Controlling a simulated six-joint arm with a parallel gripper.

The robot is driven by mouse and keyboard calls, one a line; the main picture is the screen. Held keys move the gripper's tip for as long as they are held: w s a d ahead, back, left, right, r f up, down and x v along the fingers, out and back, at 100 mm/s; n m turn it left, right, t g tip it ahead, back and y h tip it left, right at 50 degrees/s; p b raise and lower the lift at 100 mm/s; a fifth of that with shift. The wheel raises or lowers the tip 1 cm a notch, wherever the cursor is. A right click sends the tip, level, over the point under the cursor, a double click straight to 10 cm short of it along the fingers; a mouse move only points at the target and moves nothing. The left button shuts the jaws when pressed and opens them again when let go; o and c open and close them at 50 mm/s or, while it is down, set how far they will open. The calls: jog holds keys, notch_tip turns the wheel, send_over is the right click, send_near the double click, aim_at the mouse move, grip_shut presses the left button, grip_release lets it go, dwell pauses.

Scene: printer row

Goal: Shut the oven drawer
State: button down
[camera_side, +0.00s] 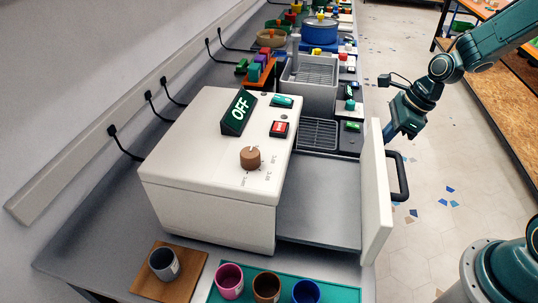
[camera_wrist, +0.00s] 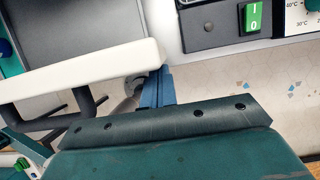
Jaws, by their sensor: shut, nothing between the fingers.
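The white oven (camera_side: 215,160) stands on the grey counter with a dark "OFF" display on top. Its drawer (camera_side: 325,200) is pulled out to the right, showing a grey tray bed behind a tall white front panel (camera_side: 374,205) with a black handle (camera_side: 400,175). In the wrist view the front panel (camera_wrist: 85,75) crosses at the left, with the handle (camera_wrist: 88,105) below it. My gripper (camera_side: 391,134) is shut and empty, on the outer side of the panel near its far end. Its blue fingers (camera_wrist: 158,86) show beside the panel's end; I cannot tell whether they touch.
Several cups, including a pink cup (camera_side: 229,281), stand in front of the oven on a teal mat (camera_side: 345,294) and a wooden board (camera_side: 190,283). Another grey machine (camera_side: 310,80) stands behind. The floor (camera_side: 430,235) right of the drawer is open.

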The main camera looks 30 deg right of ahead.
jog(key=w+a, duration=1.2)
dwell(0.4)
jog(key=s+d+r, duration=0.6)
jog(key=r, duration=0.3)
jog(key=shift+r, duration=0.15)
dwell(0.4)
